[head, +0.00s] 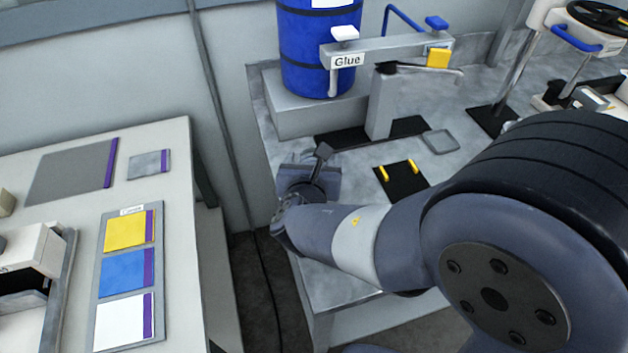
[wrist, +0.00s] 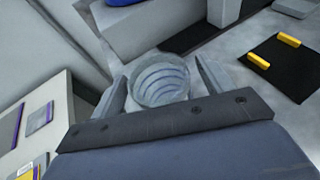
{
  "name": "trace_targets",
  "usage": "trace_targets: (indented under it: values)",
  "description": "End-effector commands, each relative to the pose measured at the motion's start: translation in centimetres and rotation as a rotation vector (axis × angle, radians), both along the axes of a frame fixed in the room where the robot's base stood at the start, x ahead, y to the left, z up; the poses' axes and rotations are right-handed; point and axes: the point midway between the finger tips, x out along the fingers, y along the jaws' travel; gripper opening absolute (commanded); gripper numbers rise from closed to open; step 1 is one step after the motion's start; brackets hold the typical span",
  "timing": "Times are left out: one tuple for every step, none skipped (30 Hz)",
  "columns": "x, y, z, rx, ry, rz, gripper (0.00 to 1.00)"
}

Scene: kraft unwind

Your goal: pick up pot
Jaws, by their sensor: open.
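A round, grey, see-through pot (wrist: 161,82) with ringed inner walls shows in the wrist view, just beyond my gripper's palm. My gripper (head: 312,168) is open, with one finger on each side of the pot. Whether the fingers touch it cannot be told. In the head view my gripper is low over the left part of the grey bench (head: 345,285), below the glue stand (head: 385,50). I cannot make out the pot there; my gripper and wrist seem to hide it.
A blue drum (head: 312,60) stands on a grey block behind my gripper. To the right lies a black mat (head: 402,186) with two yellow bars, and a small grey tray (head: 440,141). A table (head: 175,210) with yellow, blue and white cards is at the left, across a gap.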

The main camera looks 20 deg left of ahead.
Motion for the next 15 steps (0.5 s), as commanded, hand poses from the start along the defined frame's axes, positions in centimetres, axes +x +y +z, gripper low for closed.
trace_targets:
  values:
    - [0.16, 0.04, -0.04, 0.000, 0.000, 0.000, 0.76]
    - [0.18, 0.06, -0.05, 0.000, -0.001, 0.000, 0.76]
    - [0.18, 0.06, -0.05, 0.000, -0.001, 0.000, 0.76]
    - [0.16, 0.05, -0.05, 0.000, -0.001, 0.000, 0.76]
    - [0.16, 0.05, -0.05, 0.000, -0.001, 0.000, 0.76]
    - [0.16, 0.05, -0.05, 0.000, -0.001, 0.000, 0.76]
    - [0.15, 0.05, -0.05, 0.000, -0.001, 0.000, 0.76]
    - [0.15, 0.05, -0.05, 0.000, -0.001, 0.000, 0.73]
    - [0.14, 0.04, -0.04, 0.000, -0.001, 0.000, 0.70]
    - [0.13, 0.04, -0.05, 0.000, 0.000, 0.000, 0.68]
    - [0.13, 0.04, -0.05, 0.000, -0.001, 0.000, 0.65]
    - [0.13, 0.04, -0.05, 0.000, 0.000, 0.000, 0.62]
    - [0.13, 0.04, -0.05, 0.000, 0.000, 0.000, 0.60]
    - [0.13, 0.04, -0.05, 0.000, 0.000, 0.000, 0.57]
    - [0.13, 0.04, -0.05, 0.000, 0.000, 0.000, 0.54]
